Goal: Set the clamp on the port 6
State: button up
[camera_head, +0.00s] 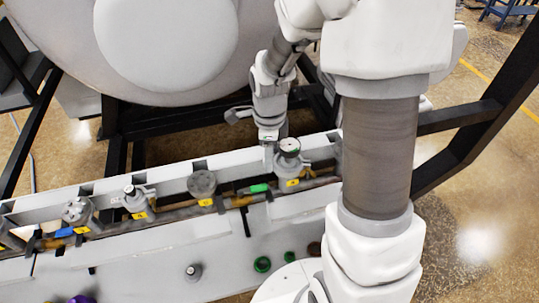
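A grey manifold rail carries a row of ports with yellow tags; the tag numbers are too small to read, so I cannot tell which is port 6. My gripper (268,156) points down beside the rightmost visible port (290,166), which has a round gauge-like top (290,146). The fingertips are close to its left side; whether they touch it, or hold a clamp, I cannot tell. A clamp-like fitting with a side lever (136,198) sits around another port further left. A flat-capped port (202,184) stands between these two.
The pale bench (150,262) in front holds a small metal fitting (193,271), a green ring (262,264), another green ring (290,256) and a purple part (82,299). A large furnace vessel (165,45) stands behind the rail. A black frame beam (480,110) rises at right.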

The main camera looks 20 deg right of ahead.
jog(key=shift+o, duration=0.6)
notch_tip(320, 180, up, 17)
jog(key=p, duration=0.1)
jog(key=shift+r, duration=0.2)
jog(key=s+r+n+t, duration=0.2)
jog(key=s+n, duration=0.5)
jog(key=n, duration=0.4)
jog(key=s+r+n+t, duration=0.2)
jog(key=s+n+t, duration=0.1)
jog(key=s+n, duration=0.5)
jog(key=shift+s+d+r+n+t, duration=0.15)
jog(key=shift+s+r+n+t, duration=0.15)
jog(key=shift+n, duration=1.2)
